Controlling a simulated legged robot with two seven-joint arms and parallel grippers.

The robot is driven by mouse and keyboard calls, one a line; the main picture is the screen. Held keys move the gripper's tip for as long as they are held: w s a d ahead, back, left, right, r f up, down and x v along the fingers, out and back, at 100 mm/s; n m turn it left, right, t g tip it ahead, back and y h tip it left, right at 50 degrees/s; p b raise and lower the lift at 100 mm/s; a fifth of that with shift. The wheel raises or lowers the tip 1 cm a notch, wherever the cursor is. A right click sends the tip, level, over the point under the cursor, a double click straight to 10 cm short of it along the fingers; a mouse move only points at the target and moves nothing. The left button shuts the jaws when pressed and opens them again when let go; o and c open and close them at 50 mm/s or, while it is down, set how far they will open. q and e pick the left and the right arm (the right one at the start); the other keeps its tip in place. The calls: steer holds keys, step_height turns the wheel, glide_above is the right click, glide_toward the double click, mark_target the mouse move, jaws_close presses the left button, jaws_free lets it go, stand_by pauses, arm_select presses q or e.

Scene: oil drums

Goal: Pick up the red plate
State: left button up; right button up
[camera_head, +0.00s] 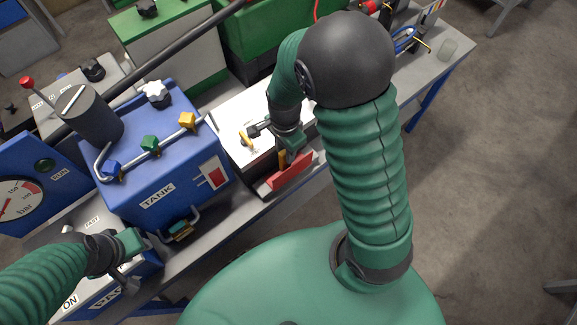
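The red plate (291,171) is a flat red piece at the front of the white-topped box on the bench, near the centre of the head view.
The blue tank (160,165) with coloured valve knobs stands left of the plate. A pressure gauge (22,200) is at far left. Green containers (262,45) stand behind. Open floor lies right.

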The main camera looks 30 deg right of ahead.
steer(key=shift+w+f, duration=0.15)
steer(key=shift+f, duration=0.25)
jaws_close()
steer(key=shift+r, duration=0.1)
stand_by(1.0)
